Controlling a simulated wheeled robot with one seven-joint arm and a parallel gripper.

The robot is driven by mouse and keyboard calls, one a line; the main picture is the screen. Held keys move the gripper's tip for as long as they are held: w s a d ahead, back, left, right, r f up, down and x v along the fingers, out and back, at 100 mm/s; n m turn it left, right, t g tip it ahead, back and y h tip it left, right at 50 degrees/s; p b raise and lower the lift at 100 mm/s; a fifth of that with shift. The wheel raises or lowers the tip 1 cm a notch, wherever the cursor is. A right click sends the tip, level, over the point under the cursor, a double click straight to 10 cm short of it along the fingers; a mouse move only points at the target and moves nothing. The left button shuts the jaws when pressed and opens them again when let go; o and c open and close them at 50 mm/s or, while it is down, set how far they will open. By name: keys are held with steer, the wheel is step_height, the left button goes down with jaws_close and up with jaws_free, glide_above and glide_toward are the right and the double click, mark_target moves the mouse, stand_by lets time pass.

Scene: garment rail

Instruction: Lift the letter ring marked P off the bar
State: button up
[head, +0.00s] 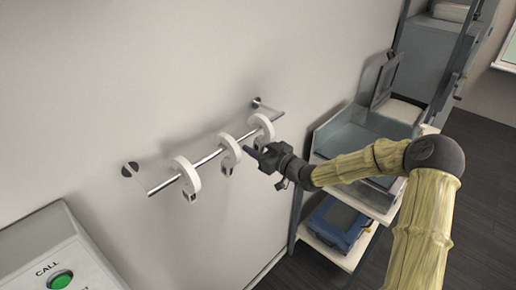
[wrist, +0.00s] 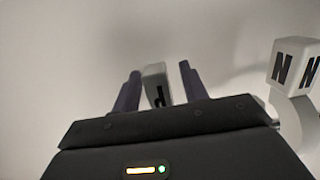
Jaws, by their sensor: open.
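The letter ring marked P (wrist: 154,78) shows in the wrist view between the two dark fingers of my gripper (wrist: 159,74), with a gap on each side. Its letter is partly cut off by the gripper body. In the head view my gripper (head: 250,153) is open and points at the wall, close beside the middle white ring (head: 227,150), which appears to be the P ring. The letters are too small to read there. The ring hangs on the metal bar (head: 208,158) fixed to the wall.
A ring marked N (wrist: 294,60) stands just right of my gripper, apparently the right ring (head: 262,122) on the bar. Another ring (head: 187,172) hangs at the left. A shelf unit with trays (head: 345,125) stands right, and a box with a green call button (head: 61,279) is lower left.

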mark_target(266, 144)
steer(key=shift+d, duration=0.1)
jaws_close()
steer(key=shift+r, duration=0.15)
steer(key=shift+r+p, duration=0.65)
steer(key=shift+r, duration=0.7)
steer(key=shift+v, duration=3.5)
steer(key=shift+d, duration=0.1)
steer(key=p+v, duration=0.8)
steer(key=v, duration=3.4)
steer(key=shift+p, duration=0.4)
